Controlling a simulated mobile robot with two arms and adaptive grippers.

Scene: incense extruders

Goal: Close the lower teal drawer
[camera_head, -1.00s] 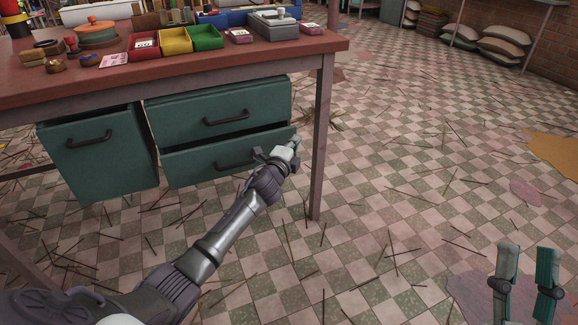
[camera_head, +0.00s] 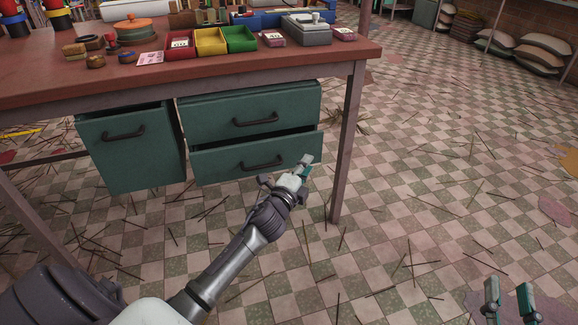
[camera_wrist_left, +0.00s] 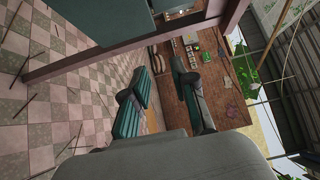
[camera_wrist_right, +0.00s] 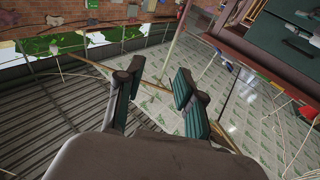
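The lower teal drawer (camera_head: 225,165) is under the right part of the desk, with a dark handle. A dark gap shows above its front, and it stands partly out. My left gripper (camera_head: 307,164) is in front of the drawer's right end, right of the handle; I cannot tell whether it touches. In the left wrist view my left gripper (camera_wrist_left: 160,76) has its fingers apart with nothing between them. My right gripper (camera_head: 508,290) is at the lower right, far from the drawer. In the right wrist view my right gripper (camera_wrist_right: 157,76) is open and empty.
An upper teal drawer (camera_head: 215,118) sits directly above, and a deeper teal drawer (camera_head: 130,165) is to the left. A desk leg (camera_head: 345,150) stands right of the drawers. The desk top (camera_head: 130,82) holds coloured trays and boxes. Thin sticks litter the open tiled floor.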

